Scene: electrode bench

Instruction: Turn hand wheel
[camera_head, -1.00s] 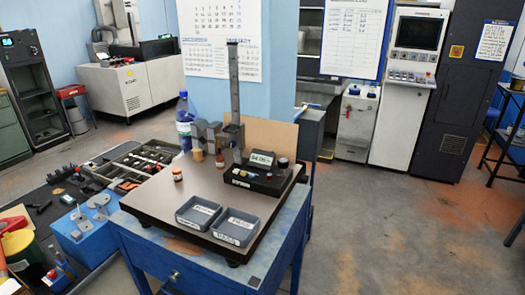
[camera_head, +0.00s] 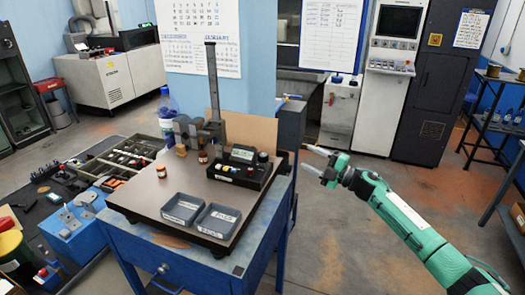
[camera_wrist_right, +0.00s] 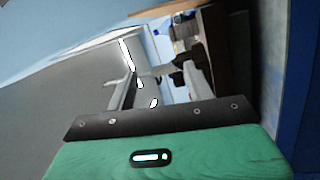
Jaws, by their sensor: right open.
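No hand wheel can be clearly made out. A measuring stand with a tall grey column (camera_head: 213,85) stands upright at the back of the dark bench plate (camera_head: 150,205) in the head view. In front of it is a black box with a digital display (camera_head: 243,155) and small knobs; a black round knob (camera_head: 263,157) is at its right end. My right gripper (camera_head: 306,157) is open and empty, in the air right of the bench and apart from the box. Its fingers point left. My left gripper is not in view.
Two grey trays (camera_head: 181,207) lie at the plate's front. A side table (camera_head: 497,85) is at the far right. Open floor (camera_head: 330,235) lies right of the bench.

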